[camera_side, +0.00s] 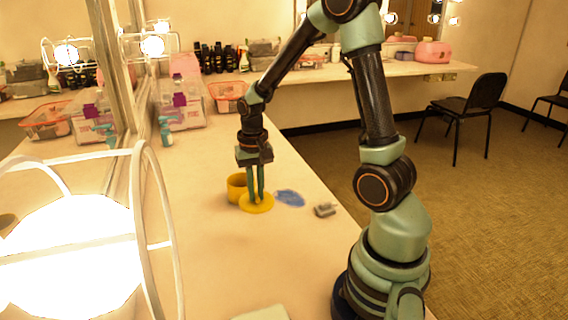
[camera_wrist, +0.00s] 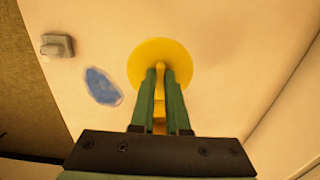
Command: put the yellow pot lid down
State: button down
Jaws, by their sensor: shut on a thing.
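The yellow pot lid (camera_side: 257,206) is a flat round disc low over the counter, or on it; I cannot tell if it touches. My gripper (camera_side: 255,196) points down and is shut on the lid's narrow raised handle. In the wrist view the lid (camera_wrist: 176,52) lies beyond my gripper (camera_wrist: 160,72), whose green fingers close on the handle at its middle. A yellow pot (camera_side: 237,186) stands on the counter just behind and left of the lid in the side view, partly hidden by it and the fingers.
A flat blue patch (camera_side: 290,198) lies right of the lid, and a small grey object (camera_side: 325,210) further right near the counter edge. Both show in the wrist view. The lit bulb (camera_side: 70,255) and mirror are at left. Plastic bins (camera_side: 182,108) stand at the back. The front counter is mostly clear.

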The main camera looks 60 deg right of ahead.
jog(key=shift+f, duration=3.8)
jog(key=c, duration=0.9)
grip_release()
jog(key=shift+f, duration=0.1)
